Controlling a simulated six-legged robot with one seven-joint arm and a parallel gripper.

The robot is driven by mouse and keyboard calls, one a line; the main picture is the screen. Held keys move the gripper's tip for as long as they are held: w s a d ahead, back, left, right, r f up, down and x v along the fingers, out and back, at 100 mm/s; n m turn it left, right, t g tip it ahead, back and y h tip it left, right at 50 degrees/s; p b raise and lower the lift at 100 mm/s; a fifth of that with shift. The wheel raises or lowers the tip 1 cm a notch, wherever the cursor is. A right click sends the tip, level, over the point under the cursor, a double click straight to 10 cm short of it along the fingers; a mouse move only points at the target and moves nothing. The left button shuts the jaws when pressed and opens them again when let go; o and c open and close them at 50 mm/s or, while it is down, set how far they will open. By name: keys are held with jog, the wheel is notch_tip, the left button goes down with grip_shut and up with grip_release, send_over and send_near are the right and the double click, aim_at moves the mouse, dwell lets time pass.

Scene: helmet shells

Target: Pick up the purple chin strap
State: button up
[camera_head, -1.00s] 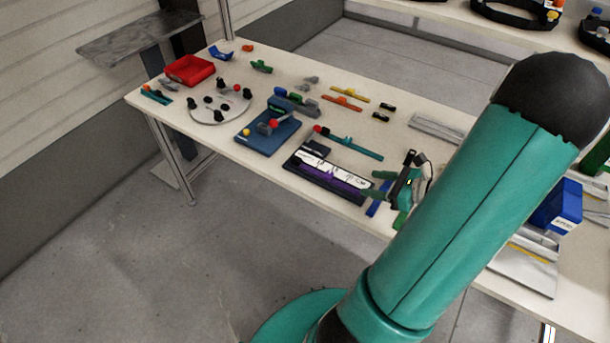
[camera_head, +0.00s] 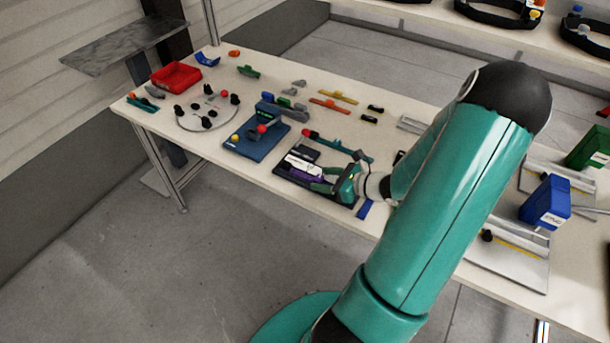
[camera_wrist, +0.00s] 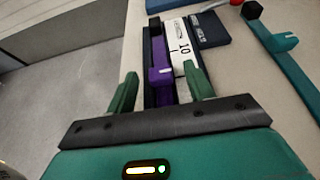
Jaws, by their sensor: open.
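The purple chin strap (camera_wrist: 159,66) lies in a dark tray (camera_wrist: 149,47) beside a white strip marked "10" (camera_wrist: 181,45). In the head view the purple strap (camera_head: 304,174) shows in part, with my gripper (camera_head: 327,181) over the right end of its tray. My gripper (camera_wrist: 161,95) is open. In the wrist view its green fingers stand either side of the strap's near end and the white strip, with nothing held. Whether the fingers touch the tray cannot be told. The near end of the strap runs down toward the palm, where it is partly hidden.
A teal bar with a red end (camera_head: 337,144) lies behind the tray. A blue fixture (camera_head: 257,137) stands to the left, with a round white plate (camera_head: 207,112) and red bin (camera_head: 176,76) beyond. A blue box (camera_head: 545,203) stands at the right.

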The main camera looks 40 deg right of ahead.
jog(key=shift+w+a+f, duration=0.1)
jog(key=shift+w+f, duration=0.05)
jog(key=shift+w, duration=0.1)
grip_shut()
